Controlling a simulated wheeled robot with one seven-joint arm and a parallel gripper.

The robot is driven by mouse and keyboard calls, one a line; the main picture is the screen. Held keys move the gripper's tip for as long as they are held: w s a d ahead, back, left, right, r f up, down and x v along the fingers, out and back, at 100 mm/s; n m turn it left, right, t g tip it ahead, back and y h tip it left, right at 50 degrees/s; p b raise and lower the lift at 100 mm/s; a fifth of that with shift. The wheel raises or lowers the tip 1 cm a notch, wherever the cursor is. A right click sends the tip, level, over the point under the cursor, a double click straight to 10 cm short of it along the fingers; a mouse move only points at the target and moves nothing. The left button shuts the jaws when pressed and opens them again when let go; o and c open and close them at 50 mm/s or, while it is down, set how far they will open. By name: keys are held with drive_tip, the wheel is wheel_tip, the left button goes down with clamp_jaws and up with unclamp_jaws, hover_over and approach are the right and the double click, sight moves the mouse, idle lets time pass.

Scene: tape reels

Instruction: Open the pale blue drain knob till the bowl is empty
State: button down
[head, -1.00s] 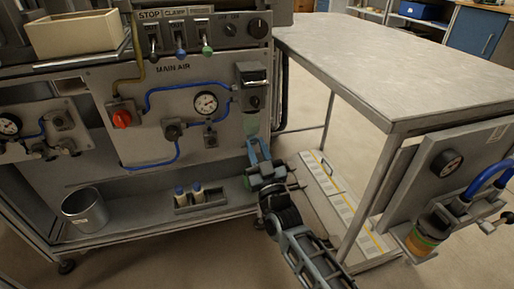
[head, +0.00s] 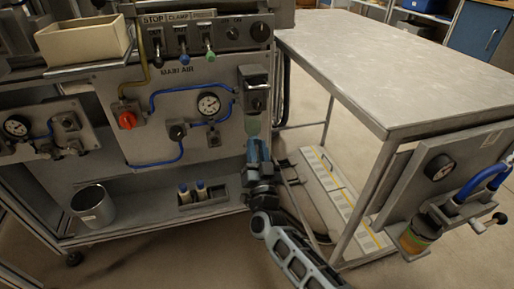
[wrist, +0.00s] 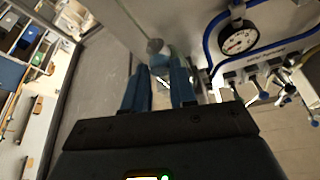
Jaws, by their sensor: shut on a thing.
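The filter bowl (head: 252,125) is a small greenish cup under a dark regulator block at the right end of the main air panel. My gripper (head: 258,144) points up at its underside, with blue fingers. The wrist view shows the two fingers (wrist: 160,75) on either side of the line to the bowl's grey underside (wrist: 155,46). My gripper is shut on the drain knob, which is mostly hidden between the fingers. I cannot make out the liquid level in the bowl.
A red knob (head: 127,120), a gauge (head: 208,104) and blue hoses share the panel. A metal bucket (head: 93,207) and a bottle rack (head: 208,198) stand on the shelf below. A table (head: 385,70) is at right; another bowl (head: 416,240) hangs on its side panel.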

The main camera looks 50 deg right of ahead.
drive_tip(key=c, duration=0.9)
unclamp_jaws()
drive_tip(key=v, duration=0.8)
drive_tip(key=shift+p, duration=0.45)
drive_tip(key=shift+d, duration=0.1)
